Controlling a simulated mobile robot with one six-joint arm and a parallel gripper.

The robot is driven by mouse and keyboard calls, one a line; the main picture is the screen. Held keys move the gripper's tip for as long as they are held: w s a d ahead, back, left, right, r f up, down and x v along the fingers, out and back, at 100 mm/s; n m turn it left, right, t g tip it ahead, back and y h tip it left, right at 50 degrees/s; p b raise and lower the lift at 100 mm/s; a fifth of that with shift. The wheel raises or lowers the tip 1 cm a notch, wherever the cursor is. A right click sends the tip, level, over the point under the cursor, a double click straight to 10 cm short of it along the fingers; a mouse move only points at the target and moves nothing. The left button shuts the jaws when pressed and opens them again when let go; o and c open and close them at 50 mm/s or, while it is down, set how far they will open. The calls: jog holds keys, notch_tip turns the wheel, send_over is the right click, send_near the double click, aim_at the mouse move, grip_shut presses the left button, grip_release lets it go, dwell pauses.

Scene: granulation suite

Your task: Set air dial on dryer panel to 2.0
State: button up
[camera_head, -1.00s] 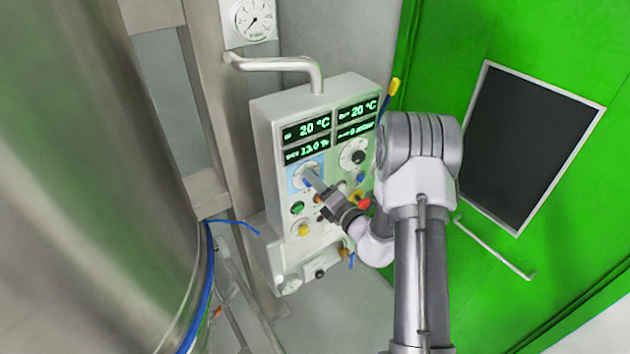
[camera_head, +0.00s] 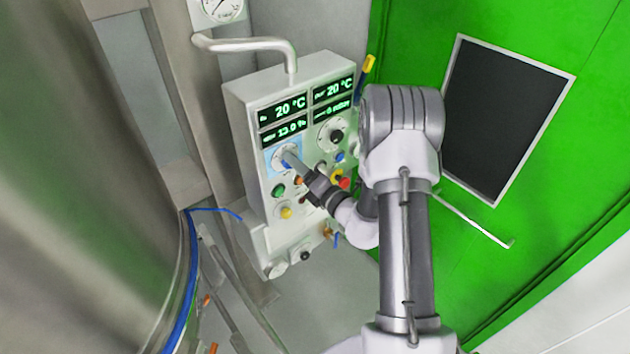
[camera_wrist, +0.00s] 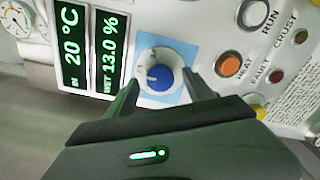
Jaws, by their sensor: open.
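The dryer panel (camera_head: 240,110) is a light grey box with green-lit displays. The air dial (camera_head: 284,157) is a knob on a pale blue backing at the panel's left. In the wrist view the air dial (camera_wrist: 160,78) shows a blue centre on a white round scale; its exact setting is too small to read. My gripper (camera_wrist: 165,88) is open, with one finger on each side of the knob; whether they touch it I cannot tell. In the head view my gripper (camera_head: 292,162) reaches the dial from the lower right and partly covers it.
A second dial (camera_head: 335,134) sits right of the air dial. Below are a green button (camera_head: 279,190), a yellow button (camera_head: 286,212) and a red knob (camera_head: 345,183). In the wrist view an orange HEAT button (camera_wrist: 229,64) lies close to the right finger. A large steel vessel (camera_head: 90,200) stands at left.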

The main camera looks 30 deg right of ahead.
jog(key=s+d+b, duration=0.2)
jog(key=s+d, duration=0.1)
jog(key=s, duration=1.2)
jog(key=shift+s+b, duration=0.25)
jog(key=shift+b, duration=0.15)
